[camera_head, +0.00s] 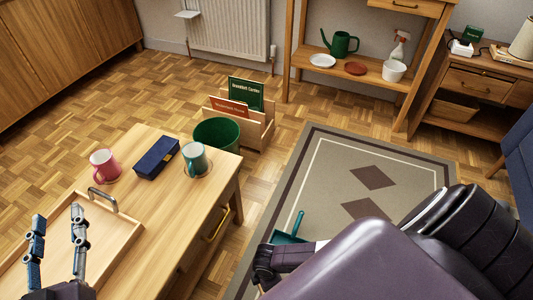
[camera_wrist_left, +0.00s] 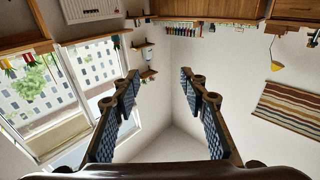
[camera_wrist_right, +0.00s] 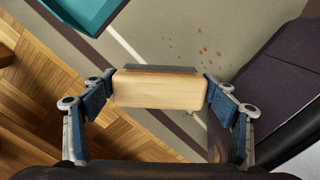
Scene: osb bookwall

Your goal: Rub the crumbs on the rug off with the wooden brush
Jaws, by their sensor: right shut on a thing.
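The wooden brush (camera_wrist_right: 160,90) has a pale block with a dark strip along its far side. My right gripper (camera_wrist_right: 161,86) is shut on it, one finger at each end. The crumbs (camera_wrist_right: 204,49) are small brown specks on the rug (camera_wrist_right: 150,18), beyond the brush in the right wrist view. I cannot tell whether the brush touches the rug. In the head view the rug (camera_head: 333,168) lies on the floor, partly covered by my right arm, and the brush and crumbs are hidden. My left gripper (camera_head: 57,226) is open and empty above the wooden tray (camera_head: 112,238).
A teal dustpan (camera_head: 289,233) lies on the rug near my right gripper; it also shows in the right wrist view (camera_wrist_right: 88,12). The wooden table (camera_head: 165,205) at left holds a pink mug (camera_head: 104,165), blue case (camera_head: 157,158) and teal mug (camera_head: 195,160). A green bin (camera_head: 216,135) stands behind it.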

